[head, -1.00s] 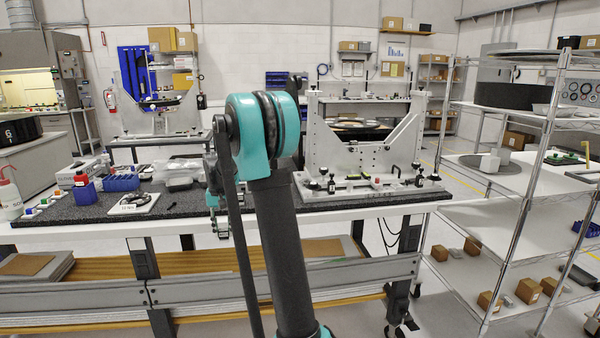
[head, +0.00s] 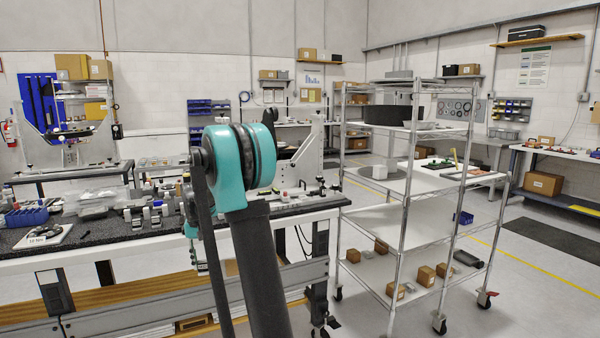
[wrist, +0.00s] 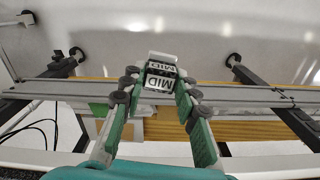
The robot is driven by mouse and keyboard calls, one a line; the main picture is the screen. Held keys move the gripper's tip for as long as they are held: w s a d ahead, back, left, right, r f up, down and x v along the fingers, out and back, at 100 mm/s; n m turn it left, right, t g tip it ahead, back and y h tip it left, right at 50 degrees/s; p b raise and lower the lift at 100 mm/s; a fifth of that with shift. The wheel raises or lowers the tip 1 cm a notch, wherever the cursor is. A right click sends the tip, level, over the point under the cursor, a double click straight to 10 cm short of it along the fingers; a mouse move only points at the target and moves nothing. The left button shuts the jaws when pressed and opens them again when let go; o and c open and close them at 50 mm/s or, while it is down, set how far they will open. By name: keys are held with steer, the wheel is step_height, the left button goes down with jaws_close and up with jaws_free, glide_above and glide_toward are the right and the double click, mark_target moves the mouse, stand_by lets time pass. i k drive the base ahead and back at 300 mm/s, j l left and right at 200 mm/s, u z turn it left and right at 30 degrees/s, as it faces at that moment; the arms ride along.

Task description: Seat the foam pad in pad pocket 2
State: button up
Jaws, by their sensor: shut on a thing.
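My gripper (wrist: 159,86) shows in the wrist view, its green-padded fingers shut on a small grey and white block (wrist: 162,70) marked "MID". I cannot tell from its look whether this block is the foam pad. It is held in the air, with the bench's lower frame and the floor behind it. In the head view the block is not visible, and my arm covers part of the bench. The mirror fixture (head: 309,150) stands upright on the bench, partly hidden by my arm. Pad pocket 2 cannot be made out.
A wire shelf cart (head: 406,210) with boxes stands right of the bench (head: 110,254). A blue bin (head: 27,217), a white plate (head: 43,236) and several small items lie on the dark bench top. Open floor (head: 520,285) lies right of the cart.

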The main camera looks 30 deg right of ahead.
mark_target(284, 166)
steer(key=i+j+z, duration=0.1)
steer(key=j+z, duration=0.15)
steer(key=z, duration=0.15)
steer(key=i+j+z, duration=0.1)
steer(key=j+z, duration=0.15)
steer(key=z, duration=0.2)
steer(key=j+z, duration=0.25)
steer(key=z, duration=0.15)
steer(key=i+j, duration=0.05)
